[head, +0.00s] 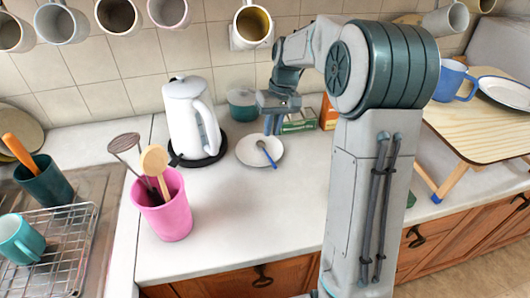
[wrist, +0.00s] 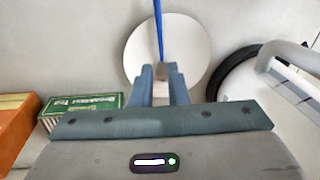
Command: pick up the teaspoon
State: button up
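The teaspoon (head: 267,155) has a blue handle and lies across a white saucer (head: 246,151) on the worktop. Its bowl end points toward the back and its handle toward the front right in the head view. My gripper (head: 272,132) points down just above the saucer's back right edge, with a gap between its fingers. In the wrist view the spoon's blue handle (wrist: 158,30) runs up from the fingertips (wrist: 162,72). The fingers partly hide the bowl end there. I see no grip on the spoon.
A white kettle (head: 191,120) on a black base stands left of the saucer. A green tea box (head: 299,121) and an orange box (head: 328,112) stand behind on the right. A pink utensil pot (head: 168,212) is at front left. The worktop in front of the saucer is clear.

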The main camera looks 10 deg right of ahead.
aim_at(265, 150)
jog(key=shift+w+a+f+p, duration=0.15)
jog(key=shift+a+f, duration=0.1)
jog(key=shift+f, duration=0.9)
jog(key=shift+a+f+p, duration=0.1)
jog(key=shift+a+f, duration=0.2)
jog(key=shift+f, duration=0.8)
jog(key=shift+w+a+f+p, duration=0.15)
jog(key=shift+a+f, duration=0.1)
jog(key=shift+f, duration=0.9)
jog(key=shift+s, duration=0.1)
grip_shut()
jog(key=shift+r, duration=0.15)
